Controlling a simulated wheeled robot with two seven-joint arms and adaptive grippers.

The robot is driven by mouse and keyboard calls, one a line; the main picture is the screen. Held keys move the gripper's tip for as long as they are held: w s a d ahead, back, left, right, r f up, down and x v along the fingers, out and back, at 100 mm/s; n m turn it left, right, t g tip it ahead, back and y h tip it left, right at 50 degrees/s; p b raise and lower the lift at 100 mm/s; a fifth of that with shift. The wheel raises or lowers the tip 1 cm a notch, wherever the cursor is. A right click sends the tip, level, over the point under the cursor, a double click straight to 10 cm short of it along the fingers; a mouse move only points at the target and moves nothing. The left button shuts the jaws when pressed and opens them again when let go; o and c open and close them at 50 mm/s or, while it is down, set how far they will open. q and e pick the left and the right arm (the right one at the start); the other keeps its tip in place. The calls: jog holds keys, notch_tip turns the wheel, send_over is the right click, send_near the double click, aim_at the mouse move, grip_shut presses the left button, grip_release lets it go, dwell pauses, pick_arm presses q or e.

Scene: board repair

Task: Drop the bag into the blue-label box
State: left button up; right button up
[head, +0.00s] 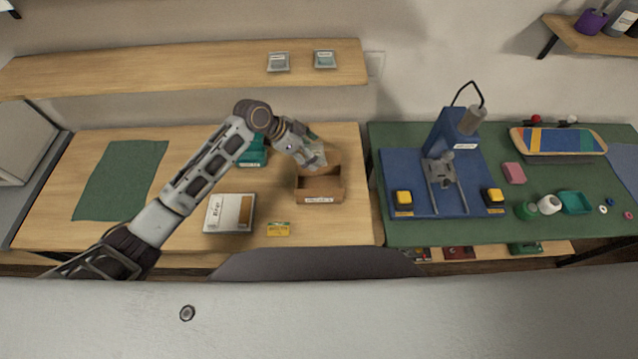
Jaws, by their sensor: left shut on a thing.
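My left gripper (307,150) reaches in from the left and is shut on a small pale, translucent bag (315,160). The fingers partly hide the bag, which is above the back left part of an open brown cardboard box (320,191). The box stands on the wooden table and has a pale label on its front. The label's print is too small to read, and I cannot make out blue on it. I cannot tell whether the bag touches the box. My right gripper is out of view.
On the wooden table (340,229) lie a green mat (122,178), a white-and-brown case (229,212) and a yellow pack (278,229). A teal container (253,153) is partly behind my arm. Two small packets (278,62) lie on the shelf. A blue press (450,150) stands right.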

pick_arm(q)
jog(key=shift+f+b, duration=2.6)
jog(key=shift+f, duration=0.3)
jog(key=o, duration=1)
jog(key=shift+o, duration=0.2)
jog(key=v, duration=1.2)
jog(key=shift+a, duration=0.1)
